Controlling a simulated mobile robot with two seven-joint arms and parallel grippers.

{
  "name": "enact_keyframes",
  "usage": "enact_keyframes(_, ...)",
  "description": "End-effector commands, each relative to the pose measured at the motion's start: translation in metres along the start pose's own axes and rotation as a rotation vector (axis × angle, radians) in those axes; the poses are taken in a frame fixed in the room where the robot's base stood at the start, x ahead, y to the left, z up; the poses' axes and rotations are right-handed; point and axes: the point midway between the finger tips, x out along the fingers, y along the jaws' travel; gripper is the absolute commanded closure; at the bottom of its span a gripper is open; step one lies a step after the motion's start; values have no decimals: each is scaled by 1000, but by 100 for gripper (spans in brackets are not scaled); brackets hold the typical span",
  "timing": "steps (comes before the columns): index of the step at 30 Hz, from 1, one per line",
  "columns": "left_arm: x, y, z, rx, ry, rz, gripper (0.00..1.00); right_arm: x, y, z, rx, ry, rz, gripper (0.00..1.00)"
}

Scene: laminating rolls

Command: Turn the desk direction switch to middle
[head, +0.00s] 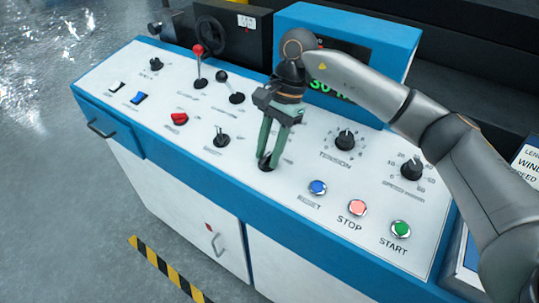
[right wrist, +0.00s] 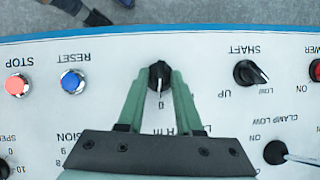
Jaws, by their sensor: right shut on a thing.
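A small black rotary knob (head: 266,162) sits on the white panel of the desk (head: 190,152), between the shaft knob and the blue reset button. My right gripper (head: 269,153) reaches down from above and its green fingers are shut on this knob. In the right wrist view the black knob (right wrist: 159,76) stands between the two fingertips, with a pale pointer mark facing the gripper side. Its printed label is mostly hidden by the fingers, so I cannot read whether it is the direction switch. My left gripper is out of view.
The shaft knob (head: 221,138) is left of the gripper; the reset button (head: 318,187), stop button (head: 357,207) and start button (head: 400,230) are right. The tension knob (head: 344,140) is close by. A red-tipped lever (head: 198,62) and a black-tipped lever (head: 231,86) stand up behind.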

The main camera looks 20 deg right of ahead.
Motion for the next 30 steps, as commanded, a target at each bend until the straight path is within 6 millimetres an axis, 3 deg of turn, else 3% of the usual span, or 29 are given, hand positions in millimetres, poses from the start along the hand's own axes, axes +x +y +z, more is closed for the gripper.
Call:
enact_keyframes(9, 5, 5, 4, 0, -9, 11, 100, -1, -2, 0, -99, 2, 54, 100)
enact_keyframes(24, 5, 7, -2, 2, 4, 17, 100, -2, -2, 0, -115, 3, 62, 100)
enact_keyframes(25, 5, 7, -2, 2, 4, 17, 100, -2, -2, 0, -114, 3, 62, 64)
enact_keyframes(27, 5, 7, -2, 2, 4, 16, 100, -1, -2, 0, -114, 3, 62, 56)
enact_keyframes(30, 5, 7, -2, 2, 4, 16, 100, -1, -2, 0, -114, 2, 63, 56)
